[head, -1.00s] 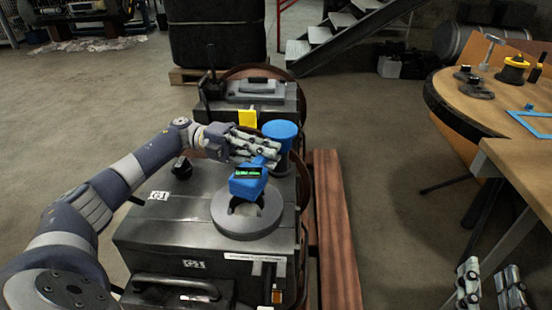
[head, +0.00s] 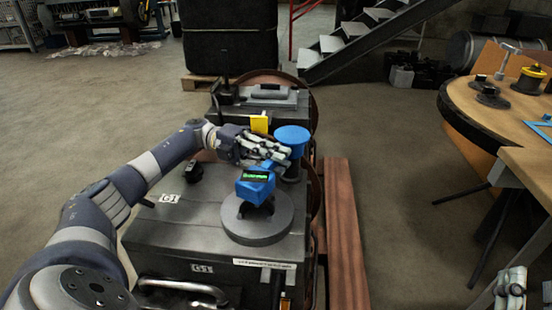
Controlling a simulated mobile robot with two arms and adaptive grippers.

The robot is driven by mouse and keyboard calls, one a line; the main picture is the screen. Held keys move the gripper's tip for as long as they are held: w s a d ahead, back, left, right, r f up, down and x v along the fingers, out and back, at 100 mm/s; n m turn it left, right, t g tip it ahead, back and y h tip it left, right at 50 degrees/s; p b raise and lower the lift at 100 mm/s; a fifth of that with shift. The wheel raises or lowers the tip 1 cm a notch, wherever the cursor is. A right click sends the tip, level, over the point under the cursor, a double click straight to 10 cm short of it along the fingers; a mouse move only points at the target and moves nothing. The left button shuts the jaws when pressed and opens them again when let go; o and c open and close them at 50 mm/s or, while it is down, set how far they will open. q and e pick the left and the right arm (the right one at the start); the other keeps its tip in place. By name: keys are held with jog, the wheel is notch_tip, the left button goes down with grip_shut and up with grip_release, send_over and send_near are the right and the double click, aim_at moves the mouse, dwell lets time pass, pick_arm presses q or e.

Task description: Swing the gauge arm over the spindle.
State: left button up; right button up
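The gauge (head: 256,184), a blue housing with a green-lit display, stands over a round grey disc (head: 257,218) on top of the dark engine block. A blue-topped round post (head: 292,136) stands just behind it to the right. I cannot tell which part is the spindle. My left gripper (head: 284,158) reaches in from the left, with its fingertips at the back of the gauge, beside the post. Its fingers overlap the blue parts, so any hold on them is unclear. My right gripper (head: 530,290) is low at the right edge, partly cut off, with its fingers apart and nothing seen between them.
A second dark block (head: 262,103) with a yellow tag stands behind. A brown beam (head: 345,235) runs along the engine's right side. A wooden table (head: 490,110) with tools is at the right. Open floor lies at the left and between engine and table.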

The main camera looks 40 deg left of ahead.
pick_arm(q)
jog(key=o, duration=0.3)
jog(key=shift+a, duration=0.1)
jog(key=s+a, duration=0.1)
jog(key=a, duration=0.6)
jog(key=shift+a, duration=0.2)
dwell(0.4)
